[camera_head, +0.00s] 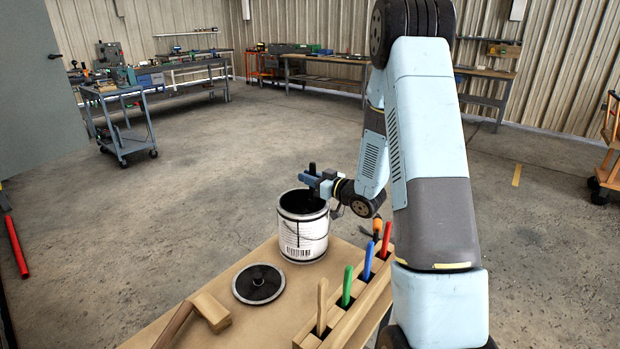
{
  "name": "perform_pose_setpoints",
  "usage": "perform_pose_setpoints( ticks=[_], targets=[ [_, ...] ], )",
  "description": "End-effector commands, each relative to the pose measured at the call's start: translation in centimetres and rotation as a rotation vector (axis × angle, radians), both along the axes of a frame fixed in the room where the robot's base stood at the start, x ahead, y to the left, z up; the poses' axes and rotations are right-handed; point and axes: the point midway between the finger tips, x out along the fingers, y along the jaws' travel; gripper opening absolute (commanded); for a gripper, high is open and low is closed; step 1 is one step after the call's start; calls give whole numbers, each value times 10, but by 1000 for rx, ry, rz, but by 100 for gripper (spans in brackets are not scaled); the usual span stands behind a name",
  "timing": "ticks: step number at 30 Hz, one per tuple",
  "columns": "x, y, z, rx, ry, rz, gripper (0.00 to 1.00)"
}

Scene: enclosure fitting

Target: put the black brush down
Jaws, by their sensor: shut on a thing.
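My gripper (317,183) is shut on the black brush (312,168) above the right part of the open can's mouth. The dark end of the brush stands upright above the jaws. Its lower part is hidden by the gripper and the dark inside of the can, so I cannot tell how deep it reaches. The white can (302,240) with a printed label and barcode stands upright at the far end of the wooden bench (225,305).
A round black lid (259,284) lies nearer on the bench. A wooden mallet (210,312) lies at the near left. A wooden rack (349,318) along the right edge holds several coloured handles. Bare bench top shows between lid and rack.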

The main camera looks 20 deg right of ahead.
Motion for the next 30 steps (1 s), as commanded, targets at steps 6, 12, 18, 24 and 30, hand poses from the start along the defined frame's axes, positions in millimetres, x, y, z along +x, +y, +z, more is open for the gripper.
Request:
perform_pose_setpoints(
  ticks=[6,12,18,24,30],
  targets=[
    [0,-1,-2,0,0,-2,29],
    [0,-2,-2,0,0,-3,44],
    [0,-3,-1,0,0,-4,44],
    [-11,-12,0,0,1,-6,44],
    [-41,-34,0,1,2,-8,44]
  ],
)
